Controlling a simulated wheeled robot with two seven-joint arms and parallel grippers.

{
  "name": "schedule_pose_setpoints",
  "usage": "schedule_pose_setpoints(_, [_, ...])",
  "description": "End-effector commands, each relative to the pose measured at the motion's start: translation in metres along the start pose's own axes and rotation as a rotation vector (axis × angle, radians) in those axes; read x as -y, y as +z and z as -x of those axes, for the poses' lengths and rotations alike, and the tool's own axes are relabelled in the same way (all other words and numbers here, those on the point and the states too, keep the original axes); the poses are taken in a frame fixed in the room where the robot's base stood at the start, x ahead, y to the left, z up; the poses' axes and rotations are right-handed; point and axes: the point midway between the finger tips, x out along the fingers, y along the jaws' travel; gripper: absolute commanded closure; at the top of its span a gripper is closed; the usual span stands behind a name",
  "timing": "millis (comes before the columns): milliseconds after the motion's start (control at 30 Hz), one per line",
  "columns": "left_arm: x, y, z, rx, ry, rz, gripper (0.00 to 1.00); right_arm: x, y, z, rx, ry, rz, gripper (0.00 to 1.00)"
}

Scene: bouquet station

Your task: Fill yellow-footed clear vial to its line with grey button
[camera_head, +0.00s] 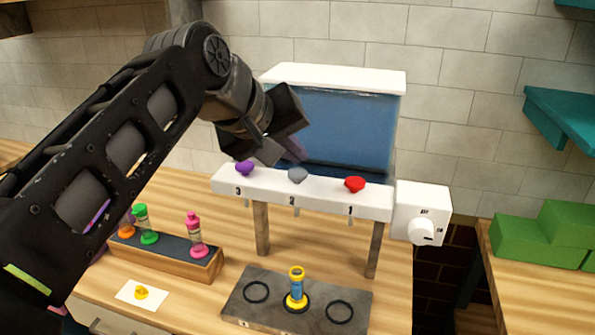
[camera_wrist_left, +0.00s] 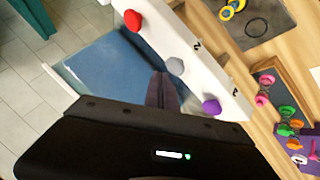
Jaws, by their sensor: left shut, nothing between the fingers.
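The yellow-footed vial (camera_head: 297,285) stands upright on the middle ring of the dark grey plate (camera_head: 240,305), below the outlet numbered 2. Blue shows inside its clear body; its line is too small to make out. Its yellow parts also show at the top of the left wrist view (camera_wrist_left: 232,6). The grey button (camera_head: 298,175) sits on the white dispenser shelf, between purple and red ones, and also shows in the left wrist view (camera_wrist_left: 175,66). My left gripper (camera_head: 296,152) is shut and empty, its fingertips close above and behind the grey button. Contact cannot be told. My right gripper is out of view.
A blue tank (camera_head: 340,125) stands behind the shelf. The purple button (camera_head: 244,168) and red button (camera_head: 355,184) flank the grey one. A white box with a knob (camera_head: 422,215) is at right. A wooden rack (camera_head: 185,262) with several vials is at left. Green blocks (camera_head: 535,245) lie far right.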

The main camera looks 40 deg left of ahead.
Motion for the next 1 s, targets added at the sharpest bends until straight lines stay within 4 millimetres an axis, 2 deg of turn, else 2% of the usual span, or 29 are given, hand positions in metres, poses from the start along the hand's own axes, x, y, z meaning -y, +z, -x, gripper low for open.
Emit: schedule_pose_setpoints(1000, [0.0044,0.0042,-0.0058,0.0,0.0,0.0,1.0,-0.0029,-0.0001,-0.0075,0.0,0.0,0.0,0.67])
